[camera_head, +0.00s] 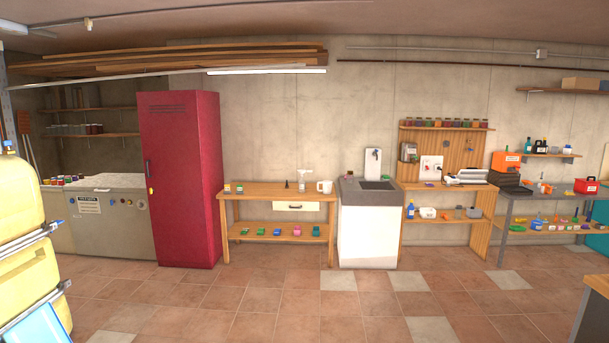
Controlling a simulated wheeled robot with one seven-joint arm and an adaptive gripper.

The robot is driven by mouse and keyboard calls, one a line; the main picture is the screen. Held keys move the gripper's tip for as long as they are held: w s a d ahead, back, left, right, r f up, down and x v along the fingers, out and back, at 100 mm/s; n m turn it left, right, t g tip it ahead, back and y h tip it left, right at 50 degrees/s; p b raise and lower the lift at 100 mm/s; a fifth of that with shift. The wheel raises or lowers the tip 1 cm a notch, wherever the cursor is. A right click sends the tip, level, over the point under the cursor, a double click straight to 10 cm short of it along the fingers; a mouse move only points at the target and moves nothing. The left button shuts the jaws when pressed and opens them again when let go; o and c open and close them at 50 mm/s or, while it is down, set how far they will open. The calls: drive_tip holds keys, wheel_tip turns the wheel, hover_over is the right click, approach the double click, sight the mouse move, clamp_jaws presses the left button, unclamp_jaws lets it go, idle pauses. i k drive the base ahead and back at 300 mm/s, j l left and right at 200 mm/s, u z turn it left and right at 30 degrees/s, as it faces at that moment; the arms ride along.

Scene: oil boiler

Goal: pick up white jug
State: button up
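A white jug (325,187) stands upright on the right part of the top of a wooden workbench (258,187), against the back wall. It looks small and far off across the room. A pale funnel-like item (304,180) and a small dark pointed item (287,185) stand to its left on the same top. A white sink cabinet (367,235) with a grey top is just right of the bench. My gripper is not in view.
A tall red locker (182,180) stands left of the bench. Small coloured items sit on the bench's lower shelf. A yellow tank (20,230) with metal bars fills the left foreground. A brown corner (596,310) shows at lower right. The tiled floor (260,305) between is clear.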

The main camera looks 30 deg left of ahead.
sight(326, 185)
drive_tip(key=i+j+u, duration=0.7)
drive_tip(key=i, duration=0.2)
drive_tip(key=i+j+u, duration=0.35)
drive_tip(key=i, duration=0.15)
drive_tip(key=i+u, duration=0.35)
drive_tip(key=i, duration=2.3)
drive_tip(key=i+j, duration=0.15)
drive_tip(key=i, duration=1.95)
drive_tip(key=i+j+z, duration=0.1)
drive_tip(key=i+z, duration=0.3)
drive_tip(key=i+j+z, duration=0.25)
drive_tip(key=i+z, duration=0.2)
drive_tip(key=i, duration=0.15)
drive_tip(key=i+j+z, duration=0.8)
drive_tip(key=j, duration=0.15)
